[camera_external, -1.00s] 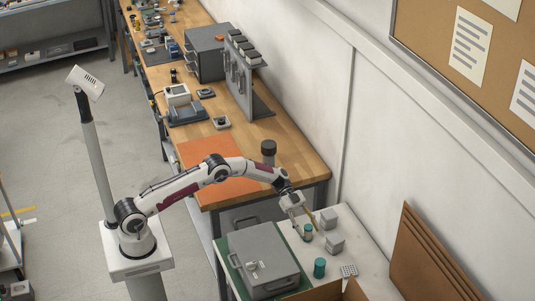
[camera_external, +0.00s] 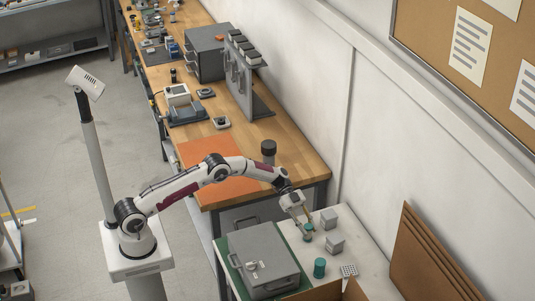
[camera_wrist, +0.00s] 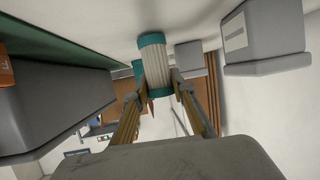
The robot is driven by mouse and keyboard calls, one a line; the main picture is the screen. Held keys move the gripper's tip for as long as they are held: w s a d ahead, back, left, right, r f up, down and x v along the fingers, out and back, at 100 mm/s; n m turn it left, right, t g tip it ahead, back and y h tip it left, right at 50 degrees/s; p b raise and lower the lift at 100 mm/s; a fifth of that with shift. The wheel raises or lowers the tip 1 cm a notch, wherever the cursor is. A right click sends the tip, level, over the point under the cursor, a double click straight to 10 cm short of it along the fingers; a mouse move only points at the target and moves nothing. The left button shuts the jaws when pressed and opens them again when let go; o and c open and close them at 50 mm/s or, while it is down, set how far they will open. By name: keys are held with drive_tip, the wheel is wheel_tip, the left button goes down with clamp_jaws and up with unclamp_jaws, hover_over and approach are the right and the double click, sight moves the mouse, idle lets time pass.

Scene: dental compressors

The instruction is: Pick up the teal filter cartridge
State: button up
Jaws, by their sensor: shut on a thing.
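A filter cartridge with teal ends and a pale ribbed middle (camera_wrist: 157,62) stands between the fingertips of my gripper (camera_wrist: 160,82) in the wrist view. The fingers are closed against its sides. In the external view my gripper (camera_external: 306,228) is low over the light table, and the held cartridge's teal top (camera_external: 309,226) shows beside the fingers. Its lower part is partly hidden there. A second teal cartridge (camera_external: 319,267) stands apart, nearer the camera. In the wrist view a teal piece (camera_wrist: 138,69) shows behind the held cartridge.
Two small grey boxes (camera_external: 329,219) (camera_external: 335,244) stand just right of my gripper. A large grey case (camera_external: 262,260) lies on a green mat to the left. A pale perforated rack (camera_external: 349,270) and an open cardboard box (camera_external: 330,291) are nearer the camera.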

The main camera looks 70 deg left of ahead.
drive_tip(key=shift+r, duration=4.8)
